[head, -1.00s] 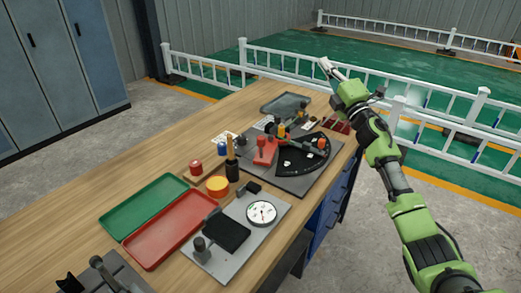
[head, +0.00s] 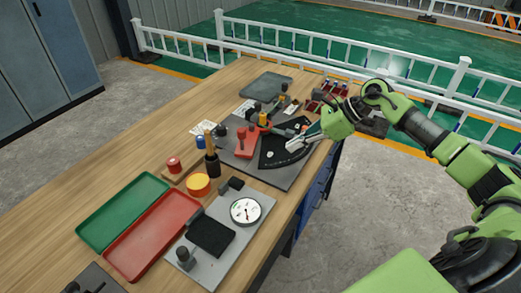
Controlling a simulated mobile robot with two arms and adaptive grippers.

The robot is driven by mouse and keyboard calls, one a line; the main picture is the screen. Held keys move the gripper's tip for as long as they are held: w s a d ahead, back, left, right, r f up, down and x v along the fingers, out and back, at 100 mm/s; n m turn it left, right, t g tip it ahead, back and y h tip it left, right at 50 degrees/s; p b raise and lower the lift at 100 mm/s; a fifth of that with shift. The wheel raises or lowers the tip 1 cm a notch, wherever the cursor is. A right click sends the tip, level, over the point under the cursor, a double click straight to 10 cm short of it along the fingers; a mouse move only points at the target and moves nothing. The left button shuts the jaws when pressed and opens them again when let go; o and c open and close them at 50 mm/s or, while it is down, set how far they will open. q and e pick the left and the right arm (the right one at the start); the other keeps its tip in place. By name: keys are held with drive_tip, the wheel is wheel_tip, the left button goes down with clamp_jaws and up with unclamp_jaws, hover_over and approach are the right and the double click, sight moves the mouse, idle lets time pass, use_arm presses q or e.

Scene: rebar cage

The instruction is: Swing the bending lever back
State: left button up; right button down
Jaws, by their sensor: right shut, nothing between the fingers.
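The bending station sits on a grey base plate (head: 235,158) toward the bench's far right. It has a black fan-shaped plate (head: 272,158) with small white marks, and a red block (head: 244,142) at its left. The bending lever (head: 266,127), with red and dark parts, lies behind the fan plate, and its outer part is partly hidden by my gripper. My right gripper (head: 291,144) reaches in from the right, low over the fan plate beside the lever. Its fingers are together and hold nothing. I cannot tell whether it touches the lever. My left gripper is not in view.
A dial gauge plate (head: 262,205), a red tray (head: 150,240) and a green tray (head: 120,210) lie nearer. A grey tray (head: 266,85) lies behind. The left bench top is clear.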

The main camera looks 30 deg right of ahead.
drive_tip(key=p+x, duration=0.2)
drive_tip(key=x, duration=0.5)
drive_tip(key=shift+w+r, duration=0.1)
drive_tip(key=shift+r, duration=0.1)
drive_tip(key=w+a, duration=0.1)
drive_tip(key=w+a+p, duration=0.1)
drive_tip(key=shift+a+f+p, duration=0.2)
drive_tip(key=shift+a+p, duration=0.1)
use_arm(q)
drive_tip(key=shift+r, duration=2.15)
use_arm(e)
drive_tip(key=shift+w+a+f, duration=0.1)
drive_tip(key=shift+w+a, duration=0.25)
